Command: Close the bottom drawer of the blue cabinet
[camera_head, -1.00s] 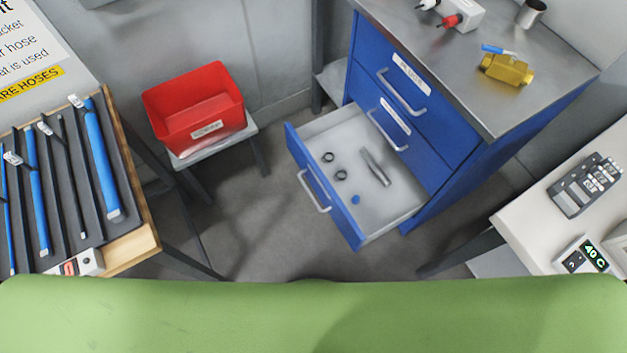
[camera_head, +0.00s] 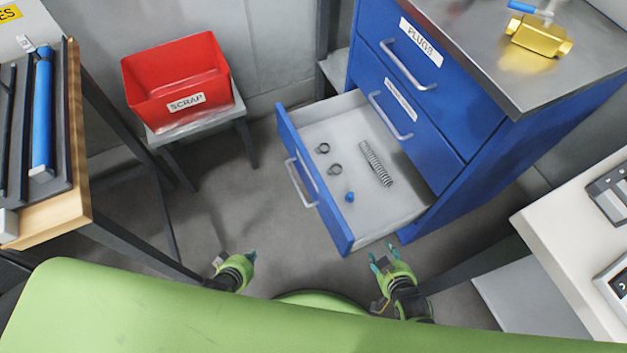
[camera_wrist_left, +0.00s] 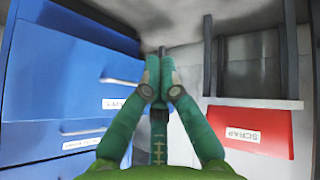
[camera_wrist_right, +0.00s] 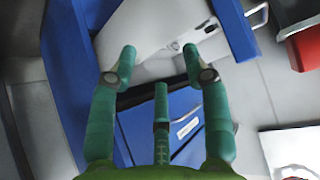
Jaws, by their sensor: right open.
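The blue cabinet (camera_head: 440,130) stands at the right, and its bottom drawer (camera_head: 322,190) is pulled out. The drawer's handle (camera_head: 300,182) faces left. My right gripper (camera_head: 384,254) is open and empty close to the drawer's near corner. The right wrist view shows the drawer's pale interior (camera_wrist_right: 160,22) beyond the fingers. Contact cannot be told.
A red scrap bin (camera_head: 180,82) sits on a low stool (camera_head: 210,125) left of the drawer. A wooden-edged table (camera_head: 65,190) is at the left, a white table (camera_head: 560,225) at the right. Bare floor (camera_head: 235,200) lies left of the drawer. The other cabinet drawers are shut.

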